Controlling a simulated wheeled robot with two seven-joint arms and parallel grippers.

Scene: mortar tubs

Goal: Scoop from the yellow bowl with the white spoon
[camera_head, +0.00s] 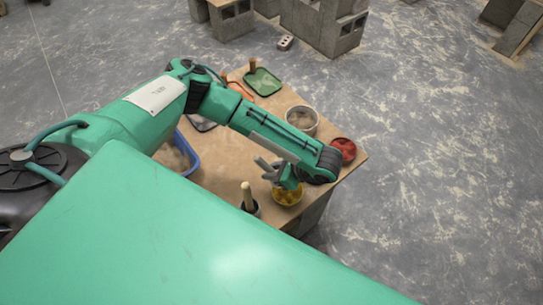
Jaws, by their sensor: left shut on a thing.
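The yellow bowl (288,196) stands near the table's front right edge, partly covered from above by my left arm. My left gripper (281,174) is at the bowl's far rim, low over it, with its grey fingers pointing to the left. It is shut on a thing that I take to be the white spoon. The spoon is too small and too hidden to make out clearly, and I cannot tell whether its tip is in the bowl. My right gripper is out of view.
Concrete blocks (318,22) stand behind on the floor.

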